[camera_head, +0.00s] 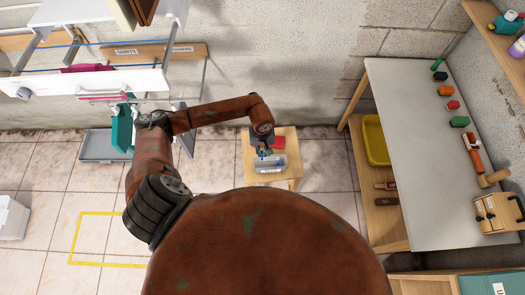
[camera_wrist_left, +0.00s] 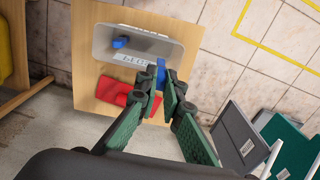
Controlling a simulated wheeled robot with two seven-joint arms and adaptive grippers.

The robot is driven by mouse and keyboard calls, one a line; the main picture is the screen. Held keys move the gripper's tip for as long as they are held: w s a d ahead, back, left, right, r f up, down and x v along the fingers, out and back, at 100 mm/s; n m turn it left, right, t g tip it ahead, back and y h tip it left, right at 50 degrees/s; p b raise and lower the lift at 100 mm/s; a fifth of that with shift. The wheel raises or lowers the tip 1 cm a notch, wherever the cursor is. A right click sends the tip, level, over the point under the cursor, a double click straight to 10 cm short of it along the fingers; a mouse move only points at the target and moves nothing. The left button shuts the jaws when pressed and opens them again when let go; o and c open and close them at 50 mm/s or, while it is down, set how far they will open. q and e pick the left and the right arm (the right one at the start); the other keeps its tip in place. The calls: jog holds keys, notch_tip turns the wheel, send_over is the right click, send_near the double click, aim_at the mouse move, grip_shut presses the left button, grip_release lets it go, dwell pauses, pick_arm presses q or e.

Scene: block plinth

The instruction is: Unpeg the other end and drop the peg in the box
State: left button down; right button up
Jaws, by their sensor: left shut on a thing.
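The grey peg box (camera_head: 272,167) stands on a small wooden stool. In the left wrist view the box (camera_wrist_left: 180,50) is open, with one blue peg (camera_wrist_left: 120,43) inside. My left gripper (camera_head: 265,150) is over the stool, at the box's edge. In the wrist view its green fingers (camera_wrist_left: 164,92) are shut on another blue peg (camera_wrist_left: 161,74), which overlaps the box's rim in the picture; its exact height cannot be told. A teal garment (camera_head: 122,132) hangs at the rack on the left; its pegging is not clear. My right gripper is not in view.
A red object (camera_wrist_left: 118,91) lies on the stool (camera_wrist_left: 88,60) beside the box. A grey crate (camera_head: 97,150) is on the floor below the rack. A long bench (camera_head: 420,150) with several small items stands at the right. Yellow tape (camera_head: 75,235) marks the floor.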

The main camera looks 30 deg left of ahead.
aim_at(262, 158)
pick_arm(q)
notch_tip(262, 158, down, 2)
jog(key=shift+f+b, duration=0.2)
jog(key=shift+b, duration=0.65)
jog(key=shift+f+b, duration=1.9)
jog(key=shift+f, duration=0.1)
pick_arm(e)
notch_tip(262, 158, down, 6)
pick_arm(q)
jog(key=c, duration=2)
grip_release()
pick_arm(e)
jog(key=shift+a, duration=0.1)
pick_arm(q)
jog(key=shift+o, duration=0.5)
jog(key=o, duration=0.4)
